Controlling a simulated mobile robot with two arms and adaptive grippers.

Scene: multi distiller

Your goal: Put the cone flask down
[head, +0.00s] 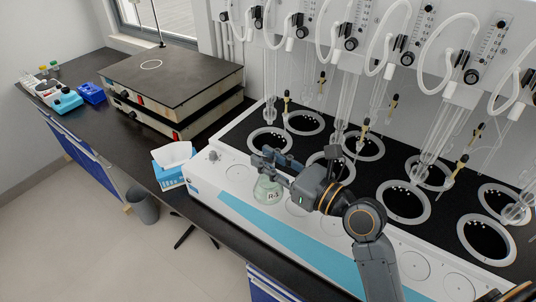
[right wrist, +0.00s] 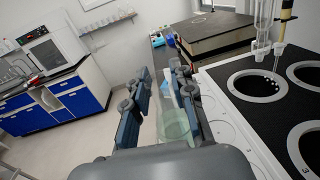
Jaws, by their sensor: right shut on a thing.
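The cone flask (head: 268,190) is clear with a pale green tint and a dark "R" label. My right gripper (head: 272,164) is shut on its upper part, and its fingers hide the neck. The flask is upright over the white front ledge of the distiller (head: 232,196), near its left end. I cannot tell whether its base touches the ledge. In the right wrist view the flask (right wrist: 175,126) shows between the two fingers of the right gripper (right wrist: 158,95).
Black wells with white rings (head: 270,140) lie behind the flask, with glass tubes hanging above them. A blue tissue box (head: 170,168) stands left of the distiller. A hot plate (head: 175,75) is farther back. The ledge has pale round spots along it.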

